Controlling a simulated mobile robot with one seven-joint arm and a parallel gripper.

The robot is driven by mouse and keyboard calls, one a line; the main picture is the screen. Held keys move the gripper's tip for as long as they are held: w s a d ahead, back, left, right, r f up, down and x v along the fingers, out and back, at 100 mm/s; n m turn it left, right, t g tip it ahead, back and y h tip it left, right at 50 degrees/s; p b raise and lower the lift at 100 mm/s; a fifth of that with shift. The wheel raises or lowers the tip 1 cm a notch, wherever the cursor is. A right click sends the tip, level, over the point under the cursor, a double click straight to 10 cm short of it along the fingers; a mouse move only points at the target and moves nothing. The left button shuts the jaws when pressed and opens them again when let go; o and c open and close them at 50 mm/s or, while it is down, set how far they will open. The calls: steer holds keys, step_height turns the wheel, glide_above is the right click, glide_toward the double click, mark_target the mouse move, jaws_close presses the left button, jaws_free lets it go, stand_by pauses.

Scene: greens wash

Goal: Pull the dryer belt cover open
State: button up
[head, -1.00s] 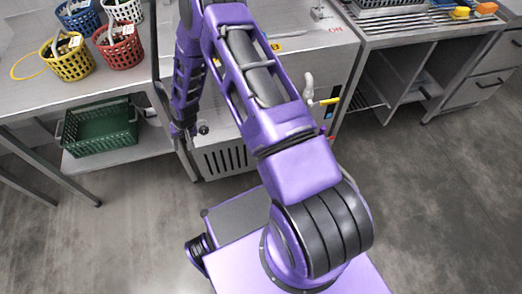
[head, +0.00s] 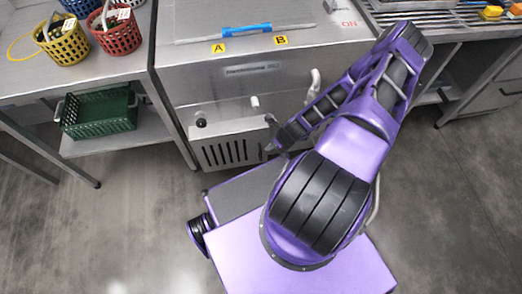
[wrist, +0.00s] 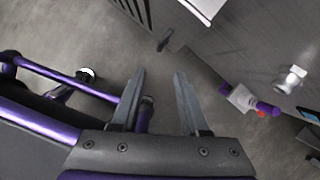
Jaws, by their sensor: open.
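The steel machine (head: 215,80) stands in front of me. A flat panel with a blue handle (head: 246,30) lies on its top behind the A and B labels. Low on its front are a grey ledge (head: 232,126) and a slotted vent panel (head: 225,153). I cannot tell for sure which part is the dryer belt cover. My gripper (head: 272,134) is low in front of the machine, just right of the vent panel. In the wrist view my gripper (wrist: 158,84) is open, with only floor showing between its fingers. The vent panel (wrist: 132,12) shows at the top.
A side table (head: 55,82) at left holds colored baskets, with a green crate (head: 100,113) on its lower shelf. A white tap-like fitting (head: 314,82) sticks out from the machine's front, near my arm. A steel counter is at right. The floor (head: 90,230) is clear.

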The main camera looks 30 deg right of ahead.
mark_target(261, 152)
steer(key=b+x, duration=0.3)
steer(key=x, duration=1.4)
steer(key=shift+s+f+b, duration=0.1)
steer(key=shift+f+b, duration=0.05)
steer(key=shift+b, duration=0.15)
jaws_close()
steer(key=shift+a, duration=0.15)
stand_by(0.5)
